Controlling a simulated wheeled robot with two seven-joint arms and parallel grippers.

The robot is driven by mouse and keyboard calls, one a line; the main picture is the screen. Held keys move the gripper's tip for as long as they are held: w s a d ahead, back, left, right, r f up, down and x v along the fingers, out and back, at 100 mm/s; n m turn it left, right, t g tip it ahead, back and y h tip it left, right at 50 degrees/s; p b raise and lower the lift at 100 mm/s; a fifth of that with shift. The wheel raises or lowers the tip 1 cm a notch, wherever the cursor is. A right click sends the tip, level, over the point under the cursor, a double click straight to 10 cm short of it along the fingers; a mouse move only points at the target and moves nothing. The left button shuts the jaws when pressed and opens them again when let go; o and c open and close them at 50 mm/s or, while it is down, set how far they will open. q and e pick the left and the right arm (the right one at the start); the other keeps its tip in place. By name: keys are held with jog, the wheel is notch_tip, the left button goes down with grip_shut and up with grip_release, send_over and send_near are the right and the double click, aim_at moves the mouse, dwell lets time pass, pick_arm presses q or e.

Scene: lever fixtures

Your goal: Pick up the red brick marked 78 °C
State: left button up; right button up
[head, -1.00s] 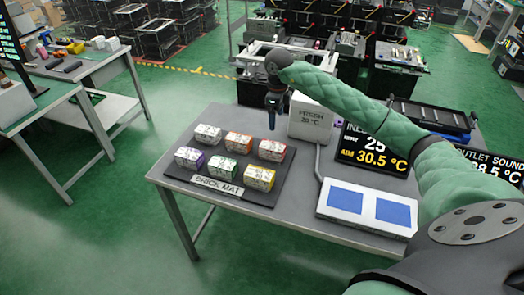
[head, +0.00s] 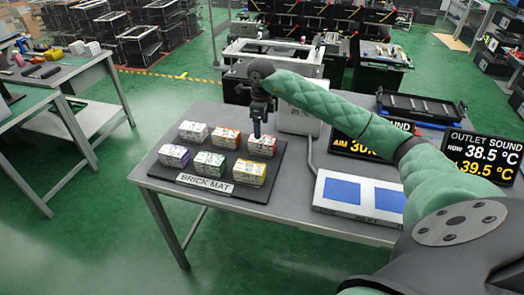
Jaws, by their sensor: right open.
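The red brick (head: 262,146) sits at the back right of the dark brick mat (head: 205,182). It has a pale, printed top with red on its sides; its marking is too small to read. My right gripper (head: 257,134) points down just over the back of the red brick, its fingertips overlapping the brick's rear edge in the picture. It is open and empty; I cannot tell whether it touches the brick. My left gripper is not in view.
Near the red brick stand an orange brick (head: 223,138), a yellow one (head: 249,172), a green one (head: 209,163), a purple one (head: 174,156) and a white one (head: 193,132). A pale box (head: 300,121) and a blue-squared panel (head: 345,203) are right.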

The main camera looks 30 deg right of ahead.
aim_at(262, 139)
jog(key=shift+f, duration=0.95)
jog(key=shift+f+p, duration=0.35)
jog(key=shift+f, duration=0.25)
jog(key=f, duration=0.1)
jog(key=f+p, duration=0.2)
jog(key=f, duration=0.1)
jog(key=shift+s+f, duration=0.1)
jog(key=shift+s, duration=0.25)
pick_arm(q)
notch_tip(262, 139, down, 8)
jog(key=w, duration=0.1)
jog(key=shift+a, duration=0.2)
pick_arm(e)
jog(key=shift+f, duration=0.45)
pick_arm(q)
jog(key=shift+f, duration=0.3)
pick_arm(e)
jog(key=shift+f, duration=0.25)
jog(key=c, duration=1.3)
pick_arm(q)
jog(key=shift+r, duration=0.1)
pick_arm(e)
jog(key=shift+o, duration=0.2)
